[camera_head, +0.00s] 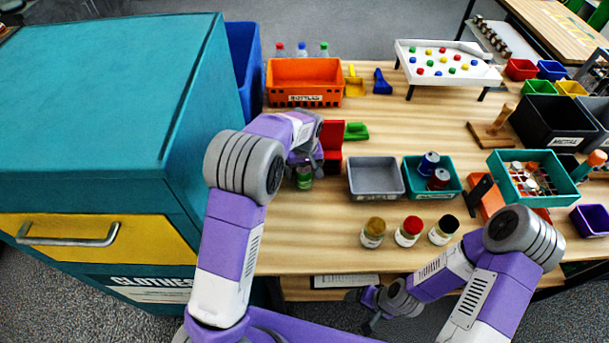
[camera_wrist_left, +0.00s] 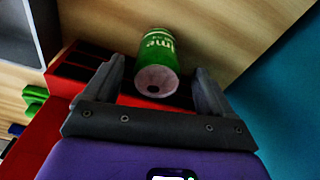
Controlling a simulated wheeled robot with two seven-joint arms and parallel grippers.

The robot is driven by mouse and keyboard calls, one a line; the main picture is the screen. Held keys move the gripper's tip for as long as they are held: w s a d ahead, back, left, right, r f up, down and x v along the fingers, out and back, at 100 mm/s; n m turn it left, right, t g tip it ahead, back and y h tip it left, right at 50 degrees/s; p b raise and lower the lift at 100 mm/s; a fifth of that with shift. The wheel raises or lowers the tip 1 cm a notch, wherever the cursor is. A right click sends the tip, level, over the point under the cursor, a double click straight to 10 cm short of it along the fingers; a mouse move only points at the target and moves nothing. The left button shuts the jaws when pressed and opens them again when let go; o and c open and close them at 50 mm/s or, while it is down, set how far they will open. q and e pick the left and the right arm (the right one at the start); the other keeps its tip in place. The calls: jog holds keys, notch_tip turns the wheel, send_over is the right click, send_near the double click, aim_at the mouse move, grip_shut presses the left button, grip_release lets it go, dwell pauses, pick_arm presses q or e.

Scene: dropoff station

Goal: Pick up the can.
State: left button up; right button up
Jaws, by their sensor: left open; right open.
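A green can (camera_head: 304,181) with white lettering stands on the wooden table, partly hidden below my left gripper (camera_head: 304,167). In the left wrist view the can (camera_wrist_left: 158,62) appears between the two open fingers of my left gripper (camera_wrist_left: 158,68), with its round end toward the camera. Gaps show on both sides, and I cannot tell whether either finger touches it. My right gripper (camera_head: 364,308) is low, in front of the table's front edge, open and holding nothing visible.
A red holder (camera_head: 333,135) stands close beside the left gripper. A grey bin (camera_head: 375,178) and a teal bin (camera_head: 411,185) with blue and red cans lie to the right. Several jars (camera_head: 408,232) stand in front. The teal cabinet (camera_head: 105,90) borders the table's left side.

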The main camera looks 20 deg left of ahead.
pick_arm(q)
jog(key=f, duration=0.3)
jog(key=shift+w+f, duration=0.1)
jog(key=shift+w, duration=0.25)
jog(key=shift+c, duration=0.3)
jog(key=c, duration=1)
